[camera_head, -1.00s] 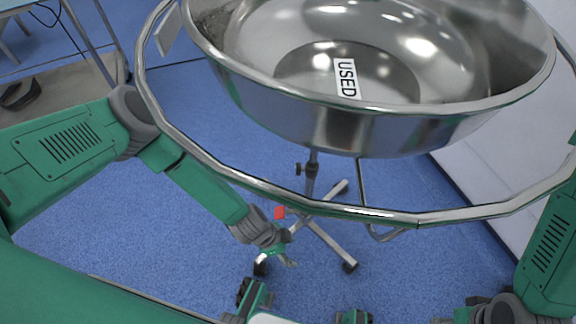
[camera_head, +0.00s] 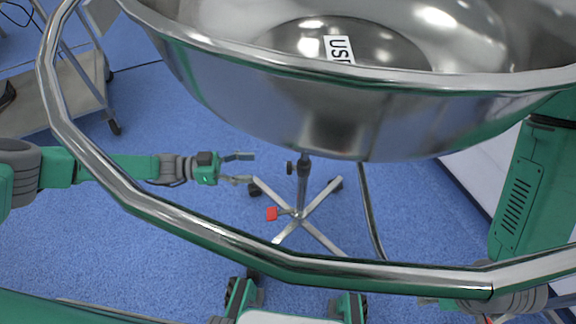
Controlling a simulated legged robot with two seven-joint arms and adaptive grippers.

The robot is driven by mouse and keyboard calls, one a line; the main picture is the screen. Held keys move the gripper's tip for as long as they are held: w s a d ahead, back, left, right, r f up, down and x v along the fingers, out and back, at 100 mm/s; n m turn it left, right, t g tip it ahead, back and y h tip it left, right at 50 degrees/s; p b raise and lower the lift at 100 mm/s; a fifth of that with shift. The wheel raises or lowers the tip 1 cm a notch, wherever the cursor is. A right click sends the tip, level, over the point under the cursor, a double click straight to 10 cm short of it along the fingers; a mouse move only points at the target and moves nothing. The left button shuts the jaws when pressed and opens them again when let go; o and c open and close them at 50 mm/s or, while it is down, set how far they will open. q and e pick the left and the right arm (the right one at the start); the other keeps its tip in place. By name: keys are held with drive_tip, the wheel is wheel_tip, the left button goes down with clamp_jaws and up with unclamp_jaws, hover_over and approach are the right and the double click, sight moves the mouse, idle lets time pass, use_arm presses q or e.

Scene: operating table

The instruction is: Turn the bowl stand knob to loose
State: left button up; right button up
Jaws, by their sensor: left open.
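The bowl stand's pole (camera_head: 302,180) rises below the big steel bowl (camera_head: 330,115). A small black knob (camera_head: 290,167) sticks out on the pole's left side, just under the bowl. My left gripper (camera_head: 246,168) is open and empty, left of the knob at about its height in the picture. Its two fingers point right toward the knob, with a visible gap between fingertips and knob. My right gripper (camera_head: 428,301) is at the lower right, largely hidden behind the steel ring, so its fingers cannot be made out.
A large steel ring (camera_head: 190,222) runs round the bowl and crosses in front of my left arm. The stand's legs (camera_head: 325,239) spread on the blue floor, with a red pedal-like piece (camera_head: 272,213) near their hub. A trolley (camera_head: 70,98) stands at the upper left.

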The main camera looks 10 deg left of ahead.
sight(288, 167)
use_arm(q)
drive_tip(key=d, duration=0.3)
drive_tip(key=w+d+b, duration=0.1)
drive_tip(key=d, duration=0.6)
drive_tip(key=shift+w+d+b, duration=0.3)
drive_tip(key=shift+d+b, duration=0.05)
drive_tip(key=shift+b, duration=0.05)
